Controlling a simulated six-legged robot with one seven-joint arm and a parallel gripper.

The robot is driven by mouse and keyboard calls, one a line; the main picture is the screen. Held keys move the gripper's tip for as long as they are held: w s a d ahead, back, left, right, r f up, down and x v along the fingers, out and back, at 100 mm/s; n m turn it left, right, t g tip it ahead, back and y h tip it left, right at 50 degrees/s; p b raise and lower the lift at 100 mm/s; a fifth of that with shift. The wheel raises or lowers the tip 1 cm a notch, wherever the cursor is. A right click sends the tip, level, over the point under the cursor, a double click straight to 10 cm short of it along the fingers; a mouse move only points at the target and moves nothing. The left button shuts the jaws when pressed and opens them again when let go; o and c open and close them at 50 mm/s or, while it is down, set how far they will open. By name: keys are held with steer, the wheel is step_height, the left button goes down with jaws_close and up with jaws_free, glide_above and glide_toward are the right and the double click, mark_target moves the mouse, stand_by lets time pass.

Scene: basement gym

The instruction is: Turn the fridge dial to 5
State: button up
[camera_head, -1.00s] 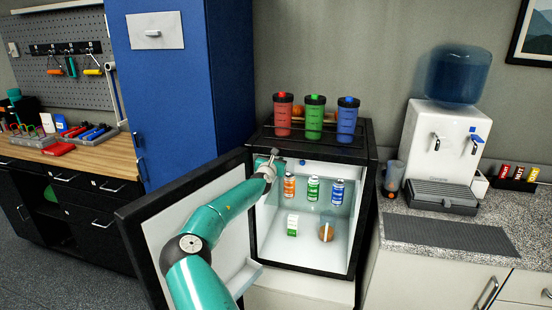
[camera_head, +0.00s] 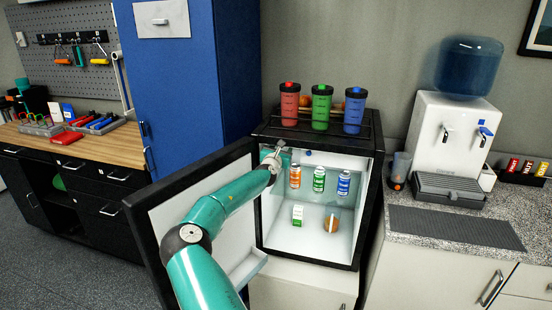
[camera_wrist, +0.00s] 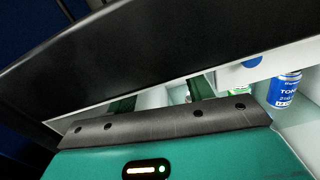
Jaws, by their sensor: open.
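The small fridge (camera_head: 356,215) stands open, its door (camera_head: 190,222) swung out to the left. A small blue knob, which looks like the dial (camera_head: 308,152), sits under the ceiling of the lit interior. It also shows in the wrist view (camera_wrist: 253,62), partly hidden by the fridge's black top edge; no numbers are readable. My gripper (camera_head: 284,147) is at the upper left of the fridge opening, just left of the dial and apart from it. In the wrist view my gripper (camera_wrist: 160,98) has its two fingers spread, with nothing seen between them.
Three shaker bottles (camera_head: 321,108) stand in a railed tray on top. A blue cabinet (camera_head: 195,80) is behind left; a water dispenser (camera_head: 446,135) stands right.

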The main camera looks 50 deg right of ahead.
steer(key=v, duration=1.2)
steer(key=shift+s+a, duration=0.15)
steer(key=shift+a, duration=0.15)
steer(key=s+d+f+g+y, duration=0.1)
steer(key=s+f+g+y, duration=0.25)
steer(key=s+f, duration=0.65)
steer(key=s+f+g+y, duration=0.3)
steer(key=s+f+g, duration=0.25)
steer(key=f, duration=0.85)
steer(key=w+r+n+t+h, duration=0.25)
steer(key=w+r+t, duration=0.35)
steer(key=r, duration=0.6)
steer(key=w+r+n+t+h, duration=0.2)
steer(key=w+r+t+h, duration=0.15)
steer(key=w+r, duration=0.65)
steer(key=r+x, duration=0.2)
steer(key=x, duration=1)
steer(key=shift+s+d+t, duration=0.2)
steer(key=shift+d+t, duration=0.25)
